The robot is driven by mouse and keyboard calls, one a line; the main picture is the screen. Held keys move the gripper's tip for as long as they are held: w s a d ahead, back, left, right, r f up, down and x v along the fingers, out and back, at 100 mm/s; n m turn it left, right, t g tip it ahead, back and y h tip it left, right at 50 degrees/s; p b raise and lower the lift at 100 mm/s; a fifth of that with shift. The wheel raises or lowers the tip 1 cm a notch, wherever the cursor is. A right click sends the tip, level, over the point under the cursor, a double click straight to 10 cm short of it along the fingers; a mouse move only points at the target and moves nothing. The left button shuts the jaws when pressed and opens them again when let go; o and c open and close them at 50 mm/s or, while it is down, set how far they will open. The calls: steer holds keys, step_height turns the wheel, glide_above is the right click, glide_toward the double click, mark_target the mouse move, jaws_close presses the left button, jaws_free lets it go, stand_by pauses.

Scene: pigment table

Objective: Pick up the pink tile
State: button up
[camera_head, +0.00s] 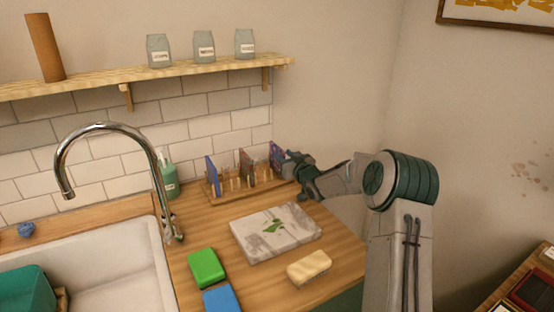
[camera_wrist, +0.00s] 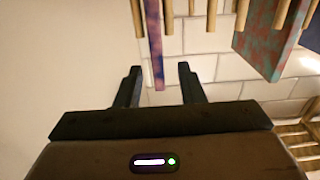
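A wooden rack (camera_head: 228,193) with upright pegs holds several thin tiles on edge, beside the tiled wall. The rightmost tile, mottled pink, purple and blue (camera_head: 277,155), is the nearest match to a pink tile. My gripper (camera_head: 291,165) is at this tile, at the rack's right end, and hides part of it. In the wrist view the pink and purple tile (camera_wrist: 153,45) is seen edge-on between the two open fingers of my gripper (camera_wrist: 160,68). Gaps show on both sides, so neither finger appears to touch it.
A red and teal tile (camera_head: 246,165) and a blue tile (camera_head: 212,175) stand further left in the rack. A soap bottle (camera_head: 169,181) stands left.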

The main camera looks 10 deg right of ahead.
mark_target(274, 147)
steer(key=shift+p+x, duration=0.5)
steer(key=shift+x, duration=2.35)
jaws_close()
